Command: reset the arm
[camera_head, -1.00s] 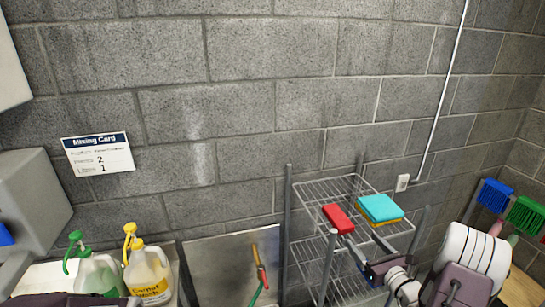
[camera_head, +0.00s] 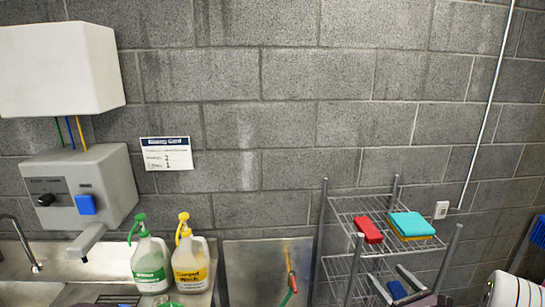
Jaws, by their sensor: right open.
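My right gripper (camera_head: 388,276) shows at the bottom right, in front of the lower part of a wire rack (camera_head: 353,209). Its two grey fingers point up and stand apart. A small dark blue patch shows between the fingers; I cannot tell whether it is a pad behind or part of the gripper. A red pad (camera_head: 368,229) lies on the rack's top shelf, above the gripper and apart from it. A teal pad (camera_head: 411,224) lies on a yellow one to its right. My left gripper is not in view.
A green-labelled jug (camera_head: 150,264) and a yellow-topped jug (camera_head: 190,266) stand left of the rack. A grey dispenser (camera_head: 110,178) and a white box (camera_head: 60,70) hang on the block wall. A sink (camera_head: 15,262) is at far left. A blue brush (camera_head: 539,232) shows at the right edge.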

